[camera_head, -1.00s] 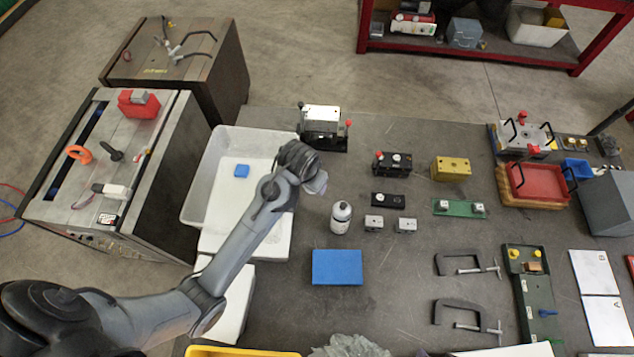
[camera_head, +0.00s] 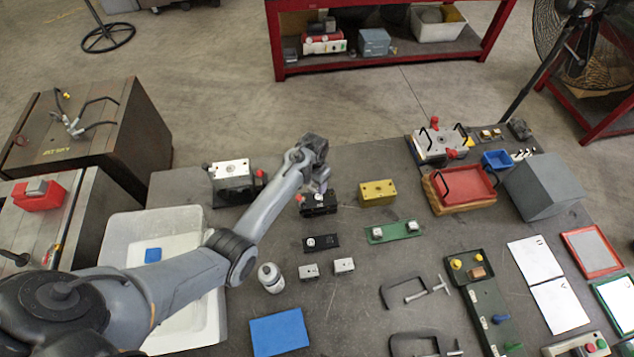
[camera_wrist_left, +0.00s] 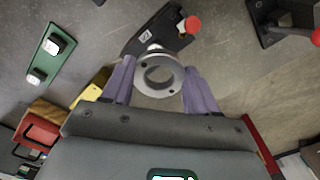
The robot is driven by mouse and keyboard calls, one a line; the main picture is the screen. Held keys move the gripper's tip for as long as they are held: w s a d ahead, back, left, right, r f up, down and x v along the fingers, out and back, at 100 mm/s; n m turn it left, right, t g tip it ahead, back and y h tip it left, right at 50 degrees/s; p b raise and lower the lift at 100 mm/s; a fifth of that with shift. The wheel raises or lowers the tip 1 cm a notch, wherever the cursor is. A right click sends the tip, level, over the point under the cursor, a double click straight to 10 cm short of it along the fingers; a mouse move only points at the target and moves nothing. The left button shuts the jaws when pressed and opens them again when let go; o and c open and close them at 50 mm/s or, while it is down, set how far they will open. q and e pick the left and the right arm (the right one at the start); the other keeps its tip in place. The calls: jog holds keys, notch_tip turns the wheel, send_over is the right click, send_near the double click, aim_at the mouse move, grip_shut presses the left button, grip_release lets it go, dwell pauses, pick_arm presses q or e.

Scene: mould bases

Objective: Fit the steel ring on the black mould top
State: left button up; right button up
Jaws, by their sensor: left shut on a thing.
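My left gripper (camera_wrist_left: 160,85) is shut on the steel ring (camera_wrist_left: 160,92), a grey flanged ring with small holes, held between two purple-grey fingers in the left wrist view. The black mould top (camera_wrist_left: 142,38), with a red knob, lies just beyond the ring there. In the head view my left gripper (camera_head: 321,186) hangs beside and above the black mould (camera_head: 320,207). The ring looks raised off the mould, though the exact gap cannot be told. The arm and gripper hide part of the mould in the head view. My right gripper is not in view.
A yellow block (camera_head: 377,193) stands right of the black mould. A silver-topped mould (camera_head: 231,171) stands to its left. Bare table lies behind the black mould.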

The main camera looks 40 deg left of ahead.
aim_at(318, 197)
pick_arm(q)
jog(key=shift+w+d+f+b, duration=0.15)
jog(key=shift+w+f+b, duration=0.1)
jog(key=shift+f+b, duration=0.3)
jog(key=shift+w+d+f+b, duration=0.1)
jog(key=shift+w+f+b, duration=0.15)
jog(key=shift+f+b, duration=0.3)
notch_tip(318, 197, down, 4)
jog(key=b, duration=0.5)
jog(key=shift+f, duration=0.25)
jog(key=shift+r+p, duration=0.1)
jog(key=shift+p, duration=0.25)
dwell(0.5)
jog(key=shift+f, duration=0.35)
